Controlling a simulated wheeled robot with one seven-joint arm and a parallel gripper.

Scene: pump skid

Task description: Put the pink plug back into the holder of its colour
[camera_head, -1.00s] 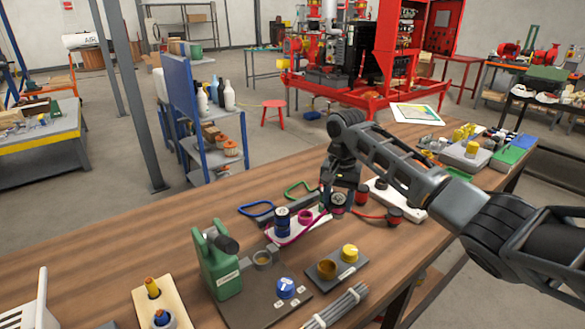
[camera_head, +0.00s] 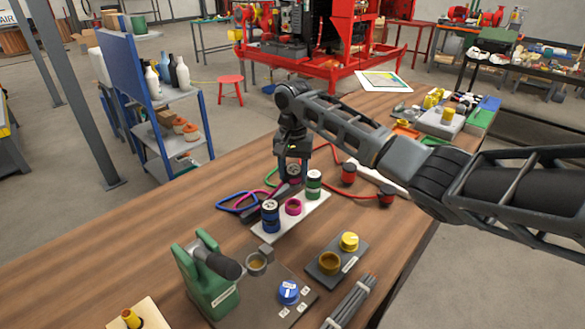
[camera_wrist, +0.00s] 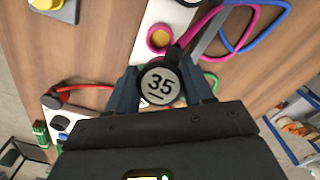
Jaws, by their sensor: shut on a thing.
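The pink plug (camera_wrist: 158,84), a dark round body with a "35" label on its end, is between my gripper's fingers in the wrist view. A pink cable (camera_wrist: 205,27) loops away beside it. My gripper (camera_head: 293,172) is shut on the plug just behind the white holder strip (camera_head: 285,226) in the head view. The empty pink ring holder (camera_head: 293,207) stands on the strip between a blue plug (camera_head: 270,216) and a green plug (camera_head: 313,184). The ring also shows in the wrist view (camera_wrist: 159,39), just above the plug. My fingers hide part of the plug in the head view.
Blue (camera_head: 236,196) and red (camera_head: 330,150) cables lie near the strip. Red plugs (camera_head: 348,173) sit to the right.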

